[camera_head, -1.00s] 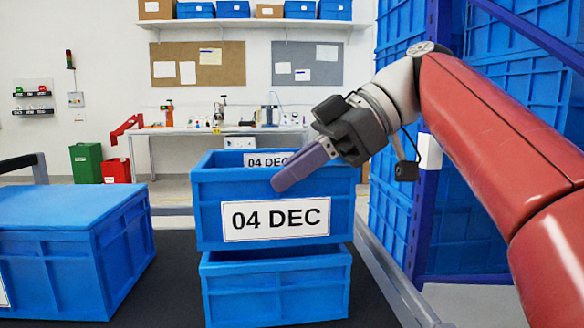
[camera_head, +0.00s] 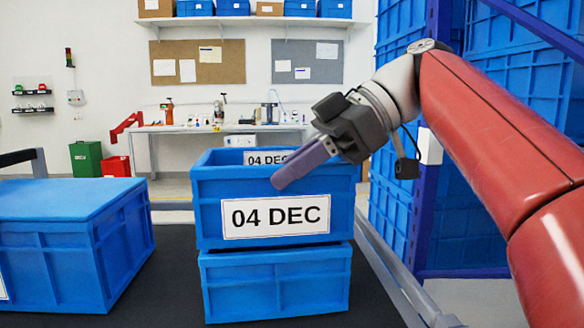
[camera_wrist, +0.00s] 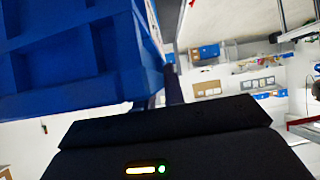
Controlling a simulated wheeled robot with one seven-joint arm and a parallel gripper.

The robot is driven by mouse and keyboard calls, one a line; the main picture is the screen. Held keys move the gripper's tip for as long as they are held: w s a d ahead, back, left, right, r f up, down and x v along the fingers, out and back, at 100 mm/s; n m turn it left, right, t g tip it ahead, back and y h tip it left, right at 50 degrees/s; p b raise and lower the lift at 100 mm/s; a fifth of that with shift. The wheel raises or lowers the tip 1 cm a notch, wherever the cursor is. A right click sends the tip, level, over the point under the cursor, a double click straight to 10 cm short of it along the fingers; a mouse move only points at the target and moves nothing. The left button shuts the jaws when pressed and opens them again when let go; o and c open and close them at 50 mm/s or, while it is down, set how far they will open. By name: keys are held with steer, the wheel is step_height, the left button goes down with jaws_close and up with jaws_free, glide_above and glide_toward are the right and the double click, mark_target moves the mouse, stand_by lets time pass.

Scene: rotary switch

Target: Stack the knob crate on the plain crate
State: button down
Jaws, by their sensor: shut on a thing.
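The upper blue crate (camera_head: 340,220), with a white "04 DEC" label, sits directly above the lower blue crate (camera_head: 275,285) and is nearly lined up with it. From this angle I cannot tell whether it rests fully on the lower crate's rim. My gripper (camera_head: 285,180) is shut on the upper crate, its purple finger across the front wall above the label. No knob shows; the gripper hides part of the wall. In the wrist view a blue crate wall (camera_wrist: 60,60) fills the left.
A blue lidded crate (camera_head: 60,210) stands at the left on the dark surface (camera_head: 165,285). A grey rail (camera_head: 385,270) and a blue rack of crates (camera_head: 400,190) stand at the right. A workbench (camera_head: 165,130) is behind.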

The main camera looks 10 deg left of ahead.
steer(key=shift+f+b, duration=0.55)
steer(key=shift+b, duration=0.05)
stand_by(0.8)
steer(key=c, duration=1.4)
jaws_free()
